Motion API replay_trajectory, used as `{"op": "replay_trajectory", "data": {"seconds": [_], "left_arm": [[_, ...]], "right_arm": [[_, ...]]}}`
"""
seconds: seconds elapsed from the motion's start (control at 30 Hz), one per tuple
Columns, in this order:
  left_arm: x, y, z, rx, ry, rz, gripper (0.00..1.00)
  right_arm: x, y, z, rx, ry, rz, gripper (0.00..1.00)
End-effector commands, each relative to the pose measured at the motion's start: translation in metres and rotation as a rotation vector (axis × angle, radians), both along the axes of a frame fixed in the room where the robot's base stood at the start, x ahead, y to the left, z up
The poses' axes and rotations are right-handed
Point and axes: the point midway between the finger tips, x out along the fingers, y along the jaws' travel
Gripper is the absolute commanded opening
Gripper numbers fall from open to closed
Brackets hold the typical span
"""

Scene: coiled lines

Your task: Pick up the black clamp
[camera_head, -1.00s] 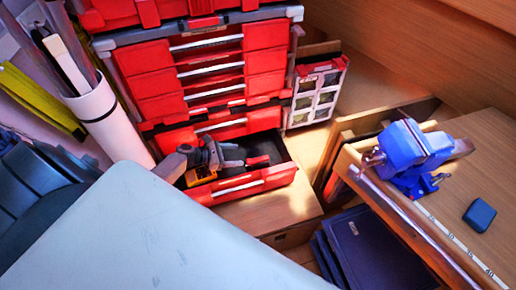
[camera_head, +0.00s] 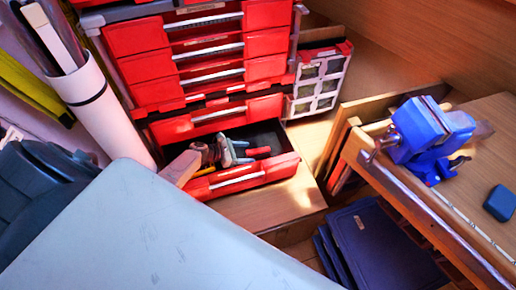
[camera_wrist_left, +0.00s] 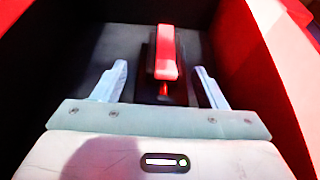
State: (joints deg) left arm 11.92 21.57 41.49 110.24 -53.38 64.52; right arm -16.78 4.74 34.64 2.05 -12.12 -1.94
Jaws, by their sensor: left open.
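A black clamp with a red bar (camera_wrist_left: 166,55) lies on the dark floor of the open red drawer. In the head view its red part (camera_head: 258,151) shows just right of my left gripper (camera_head: 238,152), and its black parts are hard to tell from the drawer floor. My left gripper (camera_wrist_left: 160,70) is open and reaches down into the drawer. In the left wrist view its two pale fingers stand on either side of the clamp, with gaps between. The fingers appear not to touch it. My right gripper is not in view.
The drawer's red front (camera_head: 240,180) and side walls closely surround my left gripper. A red tool chest (camera_head: 205,75) rises behind. A blue vise (camera_head: 428,130) sits on the wooden bench at right, with dark blue folders (camera_head: 375,250) below. A pale grey surface (camera_head: 150,235) fills the foreground.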

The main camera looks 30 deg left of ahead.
Motion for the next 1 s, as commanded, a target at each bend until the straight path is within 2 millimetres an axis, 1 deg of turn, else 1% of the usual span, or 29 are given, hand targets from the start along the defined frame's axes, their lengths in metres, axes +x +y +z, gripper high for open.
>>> {"op": "replay_trajectory", "data": {"seconds": [0.17, 0.3, 0.43, 0.53, 0.77, 0.87, 1.0], "left_arm": [[0.010, -0.011, -0.002, -0.003, 0.000, 0.001, 0.65], [0.023, -0.026, -0.006, -0.004, 0.001, 0.000, 0.65], [0.033, -0.034, -0.015, -0.002, 0.000, 0.001, 0.65], [0.037, -0.038, -0.017, -0.001, 0.001, 0.001, 0.65], [0.037, -0.038, -0.017, -0.001, 0.001, 0.000, 0.65], [0.037, -0.038, -0.017, -0.001, 0.001, 0.000, 0.48], [0.037, -0.038, -0.017, -0.001, 0.001, 0.000, 0.20]], "right_arm": [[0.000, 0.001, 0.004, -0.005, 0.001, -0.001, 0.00], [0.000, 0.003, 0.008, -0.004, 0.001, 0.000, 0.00], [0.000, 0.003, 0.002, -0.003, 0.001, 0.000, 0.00], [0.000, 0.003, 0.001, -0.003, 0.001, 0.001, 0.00], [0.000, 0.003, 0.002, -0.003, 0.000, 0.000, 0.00], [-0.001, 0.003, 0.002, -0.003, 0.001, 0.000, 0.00], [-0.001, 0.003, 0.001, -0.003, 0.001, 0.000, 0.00]]}}
